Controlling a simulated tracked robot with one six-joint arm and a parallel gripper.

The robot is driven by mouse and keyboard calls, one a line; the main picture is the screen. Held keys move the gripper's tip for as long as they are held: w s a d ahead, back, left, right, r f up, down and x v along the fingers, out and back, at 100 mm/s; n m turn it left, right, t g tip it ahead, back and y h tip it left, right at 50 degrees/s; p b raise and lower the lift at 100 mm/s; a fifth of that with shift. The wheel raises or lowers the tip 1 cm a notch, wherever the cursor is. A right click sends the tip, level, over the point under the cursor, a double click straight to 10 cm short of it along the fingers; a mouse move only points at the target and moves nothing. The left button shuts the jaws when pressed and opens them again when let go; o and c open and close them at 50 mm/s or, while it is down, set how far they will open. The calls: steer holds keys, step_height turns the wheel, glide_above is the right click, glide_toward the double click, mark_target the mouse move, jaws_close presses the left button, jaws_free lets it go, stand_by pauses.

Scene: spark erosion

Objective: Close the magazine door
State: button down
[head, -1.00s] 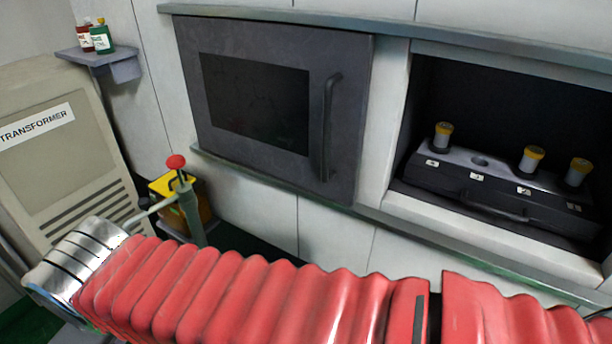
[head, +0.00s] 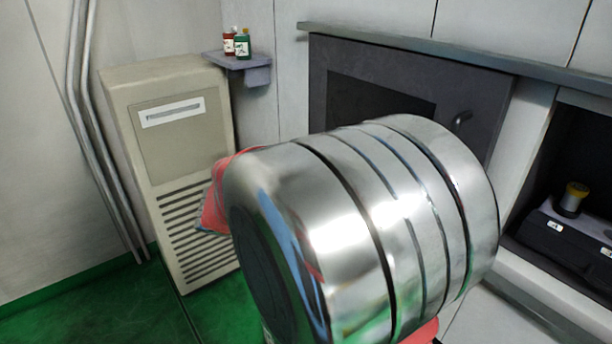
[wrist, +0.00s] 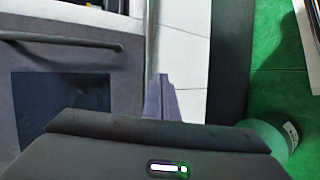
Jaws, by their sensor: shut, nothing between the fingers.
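The magazine door (head: 492,82) is a dark grey panel with a darker window (head: 375,95) and a bar handle (head: 461,119). In the head view my silver arm hides its lower part. It stands left of the open magazine recess (head: 535,205), which is uncovered where it shows. In the wrist view the door (wrist: 30,130) fills the left side, with its window (wrist: 60,95) and the handle (wrist: 65,40) lying crosswise above it. My gripper (wrist: 155,125) is a dark shape along the bottom, shut and empty, apart from the handle. The head view does not show it.
A ledge (head: 400,38) runs above the door. Left are a beige transformer cabinet (head: 165,85) and a small shelf (head: 255,72) with red and green bottles. A yellow-capped holder (head: 573,197) stands in the recess. Green floor (head: 90,310) is open at lower left.

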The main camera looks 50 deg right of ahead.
steer(key=d+r+m+g+h, duration=0.1)
steer(key=d+r+g+h, duration=0.1)
steer(key=d, duration=0.7)
steer(key=shift+w+d+r+g+h, duration=0.2)
steer(key=shift+w+r+g+h, duration=0.2)
steer(key=shift+g+h, duration=0.6)
steer(key=s+d, duration=0.6)
steer(key=s, duration=0.3)
steer(key=shift+s, duration=0.4)
steer(key=shift+d+f, duration=0.1)
steer(key=shift+d, duration=0.05)
steer(key=shift+s, duration=0.1)
